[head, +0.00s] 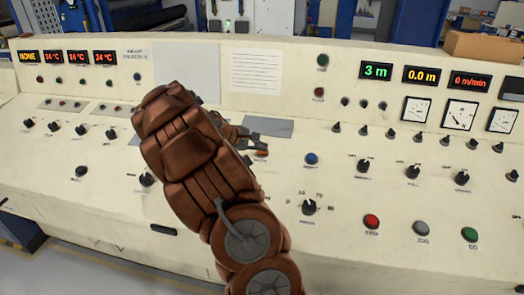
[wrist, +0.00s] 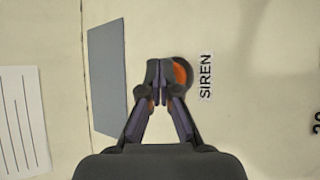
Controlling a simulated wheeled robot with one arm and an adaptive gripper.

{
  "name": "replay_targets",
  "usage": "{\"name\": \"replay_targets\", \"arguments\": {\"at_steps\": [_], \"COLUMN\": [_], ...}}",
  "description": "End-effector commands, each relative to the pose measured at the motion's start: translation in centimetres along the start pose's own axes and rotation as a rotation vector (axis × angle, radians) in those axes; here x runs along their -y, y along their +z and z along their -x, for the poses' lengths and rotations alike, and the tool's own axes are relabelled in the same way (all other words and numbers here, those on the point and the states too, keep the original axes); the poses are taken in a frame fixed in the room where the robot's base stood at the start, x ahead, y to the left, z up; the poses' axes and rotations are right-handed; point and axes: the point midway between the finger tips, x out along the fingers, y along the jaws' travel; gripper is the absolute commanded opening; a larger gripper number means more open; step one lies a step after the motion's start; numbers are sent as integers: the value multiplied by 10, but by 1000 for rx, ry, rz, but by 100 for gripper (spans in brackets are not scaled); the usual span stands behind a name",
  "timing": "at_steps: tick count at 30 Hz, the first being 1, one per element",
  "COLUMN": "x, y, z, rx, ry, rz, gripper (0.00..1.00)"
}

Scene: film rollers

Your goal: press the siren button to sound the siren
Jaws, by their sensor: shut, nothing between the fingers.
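The siren button (wrist: 181,73) is orange with a dark rim, next to a printed SIREN label (wrist: 205,76) in the wrist view. My gripper (wrist: 160,78) is shut with nothing between its fingers. Its fingertips overlap the left part of the button in the wrist view. I cannot tell whether they touch it. In the head view the orange button (head: 261,153) shows just below and right of my gripper (head: 256,140), and my arm covers part of the panel.
A grey plate (head: 270,127) lies on the panel beside the button. A blue button (head: 311,159), a black rotary knob (head: 309,207) and red (head: 372,221), grey (head: 421,228) and green (head: 470,234) buttons are to the right. Displays and gauges line the raised back.

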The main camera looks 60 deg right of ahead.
Motion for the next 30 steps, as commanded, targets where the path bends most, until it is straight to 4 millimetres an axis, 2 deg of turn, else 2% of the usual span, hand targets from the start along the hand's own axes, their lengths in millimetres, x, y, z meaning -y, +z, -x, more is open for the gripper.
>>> {"name": "replay_targets", "arguments": {"at_steps": [20, 30], "x": [2, -3], "y": [-2, 3], "z": [-3, 4], "rx": [0, -1], "ry": [-1, 0], "rz": [0, 0], "gripper": [0, 0]}}
